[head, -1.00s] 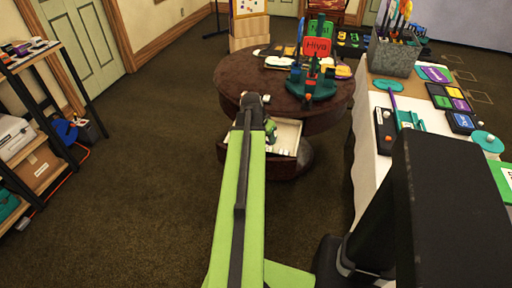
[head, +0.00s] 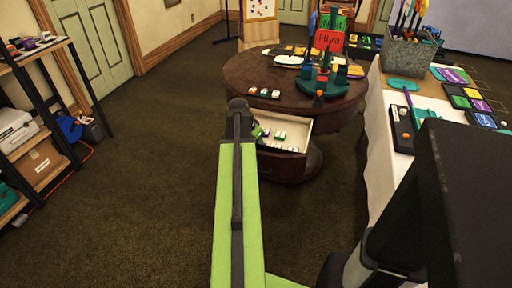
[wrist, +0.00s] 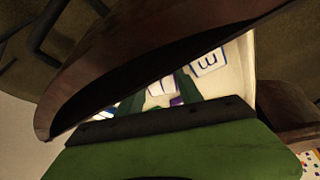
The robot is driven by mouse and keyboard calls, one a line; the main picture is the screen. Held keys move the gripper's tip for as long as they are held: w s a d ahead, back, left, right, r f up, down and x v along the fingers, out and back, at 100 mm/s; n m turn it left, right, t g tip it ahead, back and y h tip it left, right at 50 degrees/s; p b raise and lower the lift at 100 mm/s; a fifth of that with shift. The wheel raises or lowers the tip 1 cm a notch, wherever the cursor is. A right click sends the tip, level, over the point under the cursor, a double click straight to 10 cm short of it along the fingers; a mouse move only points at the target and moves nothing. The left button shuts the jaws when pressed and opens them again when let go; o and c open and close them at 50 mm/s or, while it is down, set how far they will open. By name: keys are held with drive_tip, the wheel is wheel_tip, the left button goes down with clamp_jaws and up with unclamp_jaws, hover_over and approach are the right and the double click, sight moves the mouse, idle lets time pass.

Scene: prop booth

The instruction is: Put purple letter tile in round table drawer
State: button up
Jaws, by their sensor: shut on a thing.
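The round dark-wood table (head: 240,82) stands ahead in the head view, with its drawer (head: 311,127) pulled open. Several white letter tiles (head: 279,136) lie in the drawer. In the wrist view my gripper (wrist: 162,92) has its green fingers over the pale drawer floor (wrist: 240,75), shut on the purple letter tile (wrist: 159,88), of which only a small white and purple part shows. A tile with a blue letter (wrist: 209,61) lies beside it. I cannot tell whether the held tile touches the floor.
Several tiles (head: 263,92) and a red "Hiya" sign (head: 328,40) are on the tabletop. The dark table edge (wrist: 120,75) is close above the fingers in the wrist view. A white-clothed table (head: 378,150) stands right, a shelf (head: 62,100) left.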

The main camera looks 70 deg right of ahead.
drive_tip(key=o, duration=1.1)
drive_tip(key=shift+c, duration=0.2)
drive_tip(key=p+v, duration=1.1)
drive_tip(key=v, duration=0.1)
drive_tip(key=shift+r, duration=0.2)
drive_tip(key=shift+w, duration=0.1)
